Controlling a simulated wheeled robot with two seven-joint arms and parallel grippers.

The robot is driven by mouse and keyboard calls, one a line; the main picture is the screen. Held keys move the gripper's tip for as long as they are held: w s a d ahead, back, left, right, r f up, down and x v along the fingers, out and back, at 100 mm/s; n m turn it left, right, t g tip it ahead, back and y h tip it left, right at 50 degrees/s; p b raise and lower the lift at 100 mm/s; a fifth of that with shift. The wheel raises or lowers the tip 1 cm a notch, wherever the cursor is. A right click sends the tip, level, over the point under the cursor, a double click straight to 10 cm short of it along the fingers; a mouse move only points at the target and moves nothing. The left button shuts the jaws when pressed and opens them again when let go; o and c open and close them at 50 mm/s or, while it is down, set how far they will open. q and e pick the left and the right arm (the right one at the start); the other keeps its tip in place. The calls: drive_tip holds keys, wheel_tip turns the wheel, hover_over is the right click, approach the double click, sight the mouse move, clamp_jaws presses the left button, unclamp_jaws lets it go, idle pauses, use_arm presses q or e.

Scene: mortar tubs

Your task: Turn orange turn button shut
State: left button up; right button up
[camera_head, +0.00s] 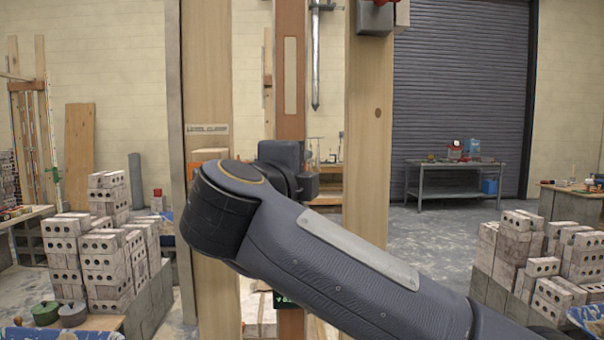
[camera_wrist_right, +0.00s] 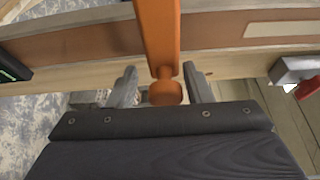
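The orange turn button (camera_wrist_right: 158,35) shows in the right wrist view as a bar lying across a brown board (camera_wrist_right: 75,45), ending in a rounded knob. My right gripper (camera_wrist_right: 160,72) is open, one finger on each side of the knob end, with small gaps visible. In the head view an orange part of the button (camera_head: 208,154) shows at the left wooden post (camera_head: 208,70); my right arm hides the rest. The brown board (camera_head: 291,30) stands upright behind my wrist. The gripper's fingers are hidden there. My left gripper is not in view.
A right wooden post (camera_head: 369,120) stands beside the board, with a red-ended fitting (camera_head: 376,17) at its top. A green-marked box (camera_head: 285,299) is low on the board. Brick stacks (camera_head: 105,255) stand left and right. A metal workbench (camera_head: 455,165) stands behind.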

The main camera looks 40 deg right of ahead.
drive_tip(key=shift+r, duration=0.1)
drive_tip(key=v, duration=0.8)
drive_tip(key=shift+d, duration=0.1)
idle(0.5)
